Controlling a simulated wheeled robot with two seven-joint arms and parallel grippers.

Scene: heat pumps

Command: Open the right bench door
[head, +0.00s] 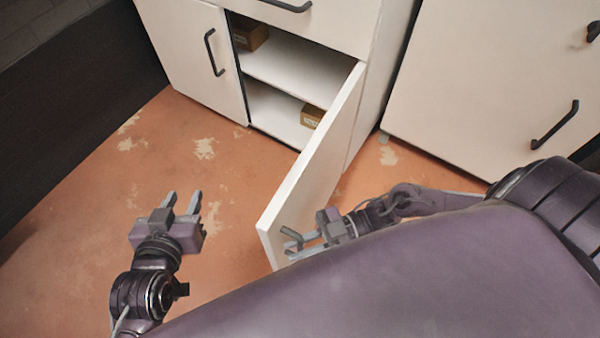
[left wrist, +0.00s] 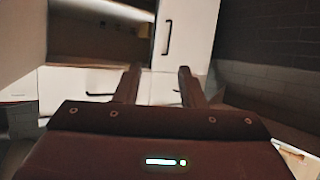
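The right bench door (head: 310,165) stands swung wide out from the white bench in the head view. Its free edge points toward me, and the shelves behind it are exposed. My right gripper (head: 291,241) is at the door's free end, on the right side of the panel. Its fingers look apart and near the panel; whether they touch it is unclear. The door's handle is not visible. My left gripper (head: 182,203) is open and empty above the floor, left of the door and apart from it. Its open fingers also show in the left wrist view (left wrist: 157,82).
The left bench door (head: 195,55) is closed, with a black handle (head: 214,52). Boxes (head: 312,116) sit on the bench shelves. A white cabinet (head: 480,80) with black handles stands at right. A dark wall (head: 75,90) is at left. The floor (head: 190,150) before the bench is clear.

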